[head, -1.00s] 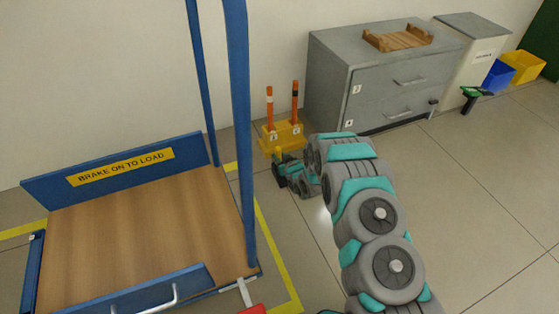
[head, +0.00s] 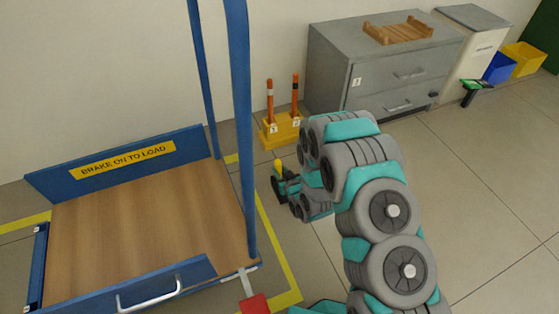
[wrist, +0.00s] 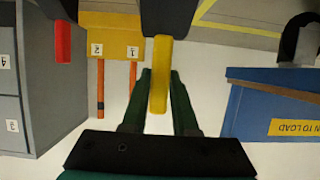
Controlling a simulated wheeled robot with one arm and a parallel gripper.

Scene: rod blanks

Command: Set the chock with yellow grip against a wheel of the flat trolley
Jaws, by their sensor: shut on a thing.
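The chock's yellow grip (wrist: 160,75) is held between the dark green fingers of my gripper (wrist: 160,104) in the wrist view. The chock's dark body (wrist: 166,14) is cut off at the top edge. In the head view my gripper (head: 286,186) is low beyond the trolley's right side, with the yellow grip (head: 278,163) showing above it. The flat trolley (head: 140,235) has a wood deck and blue frame; its wheels are hidden in the head view. In the wrist view its blue panel (wrist: 262,100) is at right, near a dark rounded part (wrist: 298,42), possibly a wheel.
A yellow stand (head: 283,133) with two orange-handled tools is behind my gripper. A grey drawer cabinet (head: 335,85) is behind my arm. A red pedal (head: 254,304) is by the trolley's near corner. A red-gripped item (wrist: 63,42) shows in the wrist view. Floor at right is mostly clear.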

